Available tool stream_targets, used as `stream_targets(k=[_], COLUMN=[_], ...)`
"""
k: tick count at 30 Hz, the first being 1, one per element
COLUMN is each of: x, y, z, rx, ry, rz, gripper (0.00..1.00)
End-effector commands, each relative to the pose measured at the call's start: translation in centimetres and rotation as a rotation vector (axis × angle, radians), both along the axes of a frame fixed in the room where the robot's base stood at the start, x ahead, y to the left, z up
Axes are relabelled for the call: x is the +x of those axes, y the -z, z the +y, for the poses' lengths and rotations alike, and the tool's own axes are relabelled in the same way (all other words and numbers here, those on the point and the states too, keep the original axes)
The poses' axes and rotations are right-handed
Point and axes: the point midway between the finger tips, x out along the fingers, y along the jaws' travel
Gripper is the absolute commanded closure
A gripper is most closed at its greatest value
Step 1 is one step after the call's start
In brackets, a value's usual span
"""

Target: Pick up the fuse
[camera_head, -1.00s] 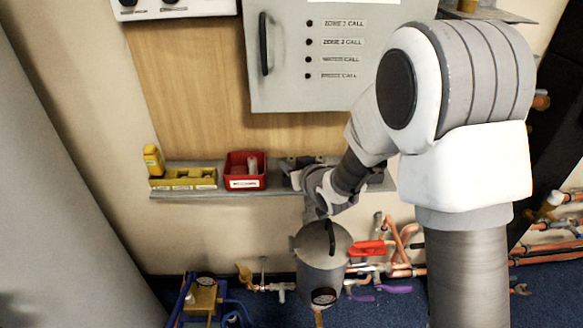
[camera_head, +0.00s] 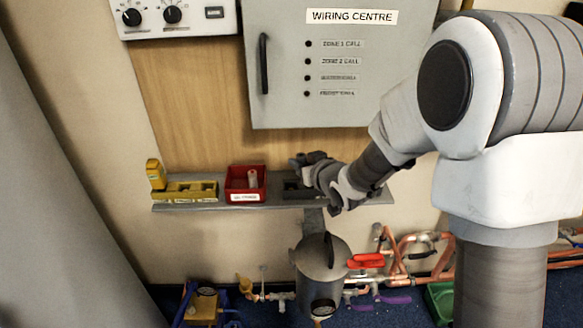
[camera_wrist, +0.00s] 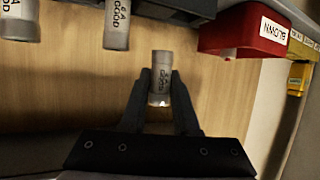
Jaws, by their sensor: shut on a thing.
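My gripper (camera_wrist: 160,92) is shut on a pale grey fuse (camera_wrist: 161,66) with the word GOOD on it, in the wrist view. The fuse stands between the two dark fingertips, its top end free. Two more fuses (camera_wrist: 117,24) (camera_wrist: 20,20) with similar lettering show at the upper left of the wrist view, by a dark holder (camera_wrist: 180,8). In the head view my gripper (camera_head: 303,161) is just above the dark holder (camera_head: 296,189) on the shelf. The held fuse cannot be made out there.
A red bin (camera_head: 262,185), labelled BLOWN in the wrist view (camera_wrist: 232,30), stands left of the holder with a fuse-like piece inside. A yellow block (camera_head: 184,190) and yellow meter (camera_head: 155,174) sit farther left. The wiring cabinet (camera_head: 340,75) hangs above the shelf (camera_head: 210,206).

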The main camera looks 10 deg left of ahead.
Motion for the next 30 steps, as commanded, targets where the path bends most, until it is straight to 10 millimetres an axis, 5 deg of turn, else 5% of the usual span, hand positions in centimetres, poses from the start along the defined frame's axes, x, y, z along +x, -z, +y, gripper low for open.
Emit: stream_targets(k=[15,30], x=[1.9,2.1], y=[-5.0,-5.6], z=[-7.7,-9.0], rx=[0.001,0.001], ry=[0.001,-0.002], rz=[-0.001,0.000], gripper=[1.00,1.00])
